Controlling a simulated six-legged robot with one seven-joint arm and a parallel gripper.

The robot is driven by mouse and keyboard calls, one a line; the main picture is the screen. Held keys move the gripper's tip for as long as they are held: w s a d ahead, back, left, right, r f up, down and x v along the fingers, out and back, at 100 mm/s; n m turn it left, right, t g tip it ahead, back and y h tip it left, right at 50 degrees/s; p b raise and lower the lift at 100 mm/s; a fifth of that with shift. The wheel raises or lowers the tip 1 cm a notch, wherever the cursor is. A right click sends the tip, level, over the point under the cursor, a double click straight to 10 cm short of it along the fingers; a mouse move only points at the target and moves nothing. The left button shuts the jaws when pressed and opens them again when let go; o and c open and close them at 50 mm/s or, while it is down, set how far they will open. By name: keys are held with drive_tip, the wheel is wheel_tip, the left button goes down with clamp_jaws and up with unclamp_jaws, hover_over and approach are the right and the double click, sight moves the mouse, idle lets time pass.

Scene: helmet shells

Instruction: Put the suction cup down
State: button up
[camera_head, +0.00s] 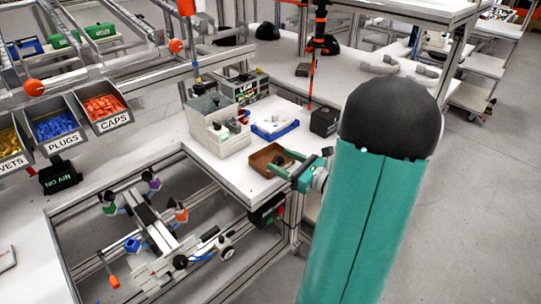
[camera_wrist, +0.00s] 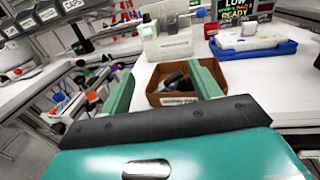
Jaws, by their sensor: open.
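A small brown box (camera_head: 257,163) sits near the front edge of the white table. It also shows in the wrist view (camera_wrist: 157,98), with a label on its front too small to read. Inside it lie a dark, roughly cylindrical piece (camera_wrist: 173,78) and a greyer piece. One of them may be the suction cup, but I cannot tell which. My gripper (camera_head: 283,164) is at the box's near right side in the head view. In the wrist view my gripper (camera_wrist: 164,82) has its two green fingers wide apart, with the box beyond and between them and nothing held.
A pale bin (camera_head: 217,134) with bottles stands behind the box, and a blue tray (camera_head: 275,128) beside it. A black block (camera_head: 324,121) stands further right. A metal rail fixture (camera_head: 160,230) with coloured parts lies at lower left. Labelled bins (camera_head: 58,127) hang above left.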

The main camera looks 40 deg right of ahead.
drive_tip(key=s, duration=0.5)
drive_tip(key=w+a+r+n+g+y, duration=0.1)
drive_tip(key=a+n+g+y, duration=0.2)
drive_tip(key=a+n+g, duration=0.65)
drive_tip(key=w+a+r+n+g+y, duration=0.1)
drive_tip(key=a+r+n+g+y, duration=0.15)
drive_tip(key=a+n, duration=0.8)
drive_tip(key=s+a+r+n+h, duration=0.5)
drive_tip(key=s+a+n+h, duration=0.2)
drive_tip(key=a+n, duration=0.4)
drive_tip(key=n+h, duration=0.1)
drive_tip(key=n, duration=0.1)
drive_tip(key=shift+a+n+h, duration=0.25)
drive_tip(key=shift+n+h, duration=0.1)
drive_tip(key=shift+n, duration=0.05)
